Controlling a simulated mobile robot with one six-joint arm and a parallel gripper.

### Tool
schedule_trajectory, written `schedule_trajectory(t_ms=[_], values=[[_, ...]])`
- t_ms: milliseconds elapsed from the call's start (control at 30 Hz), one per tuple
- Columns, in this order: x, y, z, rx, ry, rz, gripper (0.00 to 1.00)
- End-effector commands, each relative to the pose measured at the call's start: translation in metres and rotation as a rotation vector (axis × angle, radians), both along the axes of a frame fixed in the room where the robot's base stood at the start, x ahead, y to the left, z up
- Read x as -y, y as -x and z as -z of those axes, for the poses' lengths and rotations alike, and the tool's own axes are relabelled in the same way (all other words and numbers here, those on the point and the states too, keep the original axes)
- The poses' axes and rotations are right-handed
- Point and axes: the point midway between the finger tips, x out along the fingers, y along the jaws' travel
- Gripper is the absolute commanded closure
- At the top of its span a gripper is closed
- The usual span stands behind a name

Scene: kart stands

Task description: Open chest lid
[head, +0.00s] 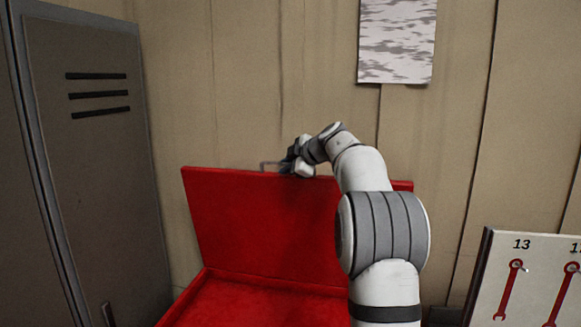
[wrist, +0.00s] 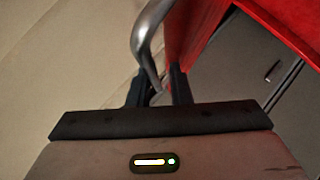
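The red chest lid (head: 265,220) stands raised, nearly upright, at the back of the open red chest (head: 255,299). A thin metal handle (head: 268,163) sits at the lid's top edge. My gripper (head: 292,158) is at this handle, above the lid's edge. In the wrist view the grey curved handle (wrist: 146,42) runs down between the two dark fingers (wrist: 159,88), which are close together around it. The lid's red surface (wrist: 200,25) is just right of the fingers. My arm hides the right part of the lid and chest.
A grey metal locker (head: 95,160) stands close on the left. A wooden plank wall (head: 260,80) with a patterned sheet (head: 397,40) is behind the lid. A white board with red wrenches (head: 525,280) stands at the lower right.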

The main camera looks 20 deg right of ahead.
Motion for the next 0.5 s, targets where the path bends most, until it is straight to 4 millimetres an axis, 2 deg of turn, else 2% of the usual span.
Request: schedule_trajectory(t_ms=[267, 500], values=[[0.003, 0.003, 0.000, -0.002, 0.001, 0.001, 0.82], [0.015, 0.034, -0.018, 0.001, 0.002, 0.003, 0.82]])
